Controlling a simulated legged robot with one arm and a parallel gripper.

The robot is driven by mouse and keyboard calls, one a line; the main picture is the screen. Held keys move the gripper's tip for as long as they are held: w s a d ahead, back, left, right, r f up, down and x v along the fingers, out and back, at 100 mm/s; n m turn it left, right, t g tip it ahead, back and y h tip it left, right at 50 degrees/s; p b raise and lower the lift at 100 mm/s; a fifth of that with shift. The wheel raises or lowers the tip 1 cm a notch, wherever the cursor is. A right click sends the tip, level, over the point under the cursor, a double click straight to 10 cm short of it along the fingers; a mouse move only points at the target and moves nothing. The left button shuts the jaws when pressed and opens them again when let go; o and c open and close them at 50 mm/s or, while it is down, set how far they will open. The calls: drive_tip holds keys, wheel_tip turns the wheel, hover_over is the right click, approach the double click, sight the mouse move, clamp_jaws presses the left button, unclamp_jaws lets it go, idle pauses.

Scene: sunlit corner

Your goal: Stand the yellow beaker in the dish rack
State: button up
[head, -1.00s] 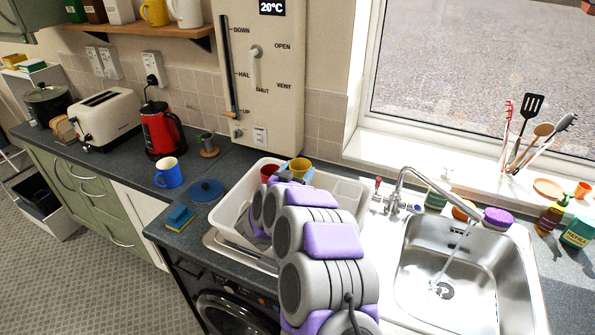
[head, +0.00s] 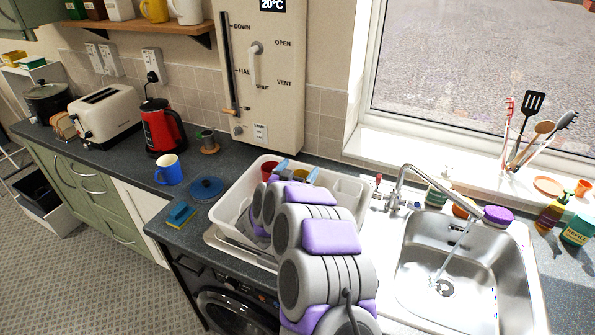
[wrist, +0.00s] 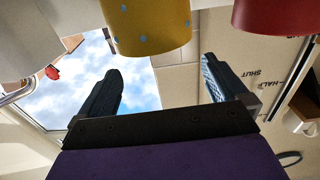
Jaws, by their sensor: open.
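The yellow beaker (wrist: 146,25) with pale blue dots fills the upper middle of the wrist view. It is just beyond the fingertips, in line with the gap between them. In the head view my gripper hides most of it. My gripper (wrist: 160,66) is open, its two dark fingers spread apart with nothing between them. In the head view its blue fingers (head: 297,171) show over the back of the white dish rack (head: 347,190). A red cup (head: 269,170) stands in the rack's back left corner. It also shows in the wrist view (wrist: 272,15), right of the beaker.
The sink (head: 470,262) with running tap (head: 425,178) lies right of the rack. The wall panel (head: 285,90) rises behind.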

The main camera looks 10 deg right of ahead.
drive_tip(key=s+a+r+n+g+y+p, duration=0.1)
drive_tip(key=s+a+r+n+y, duration=0.1)
drive_tip(key=s+a+r+y, duration=0.35)
drive_tip(key=s+a+r+n+y+p, duration=0.1)
drive_tip(key=s+a+r+n+y, duration=0.1)
drive_tip(key=a+y, duration=0.55)
drive_tip(key=s+a+r+n+g+y, duration=0.2)
drive_tip(key=s+a+n+g, duration=0.15)
drive_tip(key=s, duration=0.65)
drive_tip(key=s+d+g+h, duration=0.1)
drive_tip(key=s+d+g, duration=0.3)
drive_tip(key=s, duration=0.9)
drive_tip(key=s+d+f+g+h, duration=0.1)
drive_tip(key=s+d+g, duration=0.3)
drive_tip(key=s, duration=0.9)
drive_tip(key=s+d+f+g+h, duration=0.1)
drive_tip(key=s+d+g, duration=0.3)
drive_tip(key=s+d, duration=0.5)
drive_tip(key=s+h, duration=0.1)
drive_tip(key=s, duration=0.3)
drive_tip(key=shift+s+d+m+h, duration=0.3)
drive_tip(key=shift+s+m, duration=0.05)
